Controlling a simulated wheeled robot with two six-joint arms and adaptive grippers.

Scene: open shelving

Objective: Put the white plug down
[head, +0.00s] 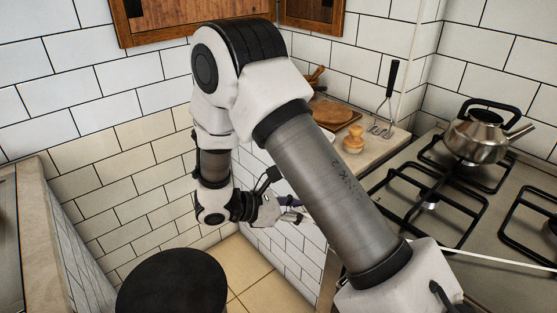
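My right arm comes in from the lower right, bends at the top and hangs down in front of the tiled wall. My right gripper (288,213) is at its end, beside the white-tiled side below the counter and above the floor. It is small and partly hidden by its own wrist and the forearm. I cannot tell whether its fingers are open or shut, or whether they hold anything. I cannot make out the white plug. A thin white cord (490,261) runs across the stove front at the right. My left gripper is not in view.
A steel kettle (476,135) stands on the gas stove (437,222) at right. Another counter (38,235) is at left. Tiled floor (250,272) shows between.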

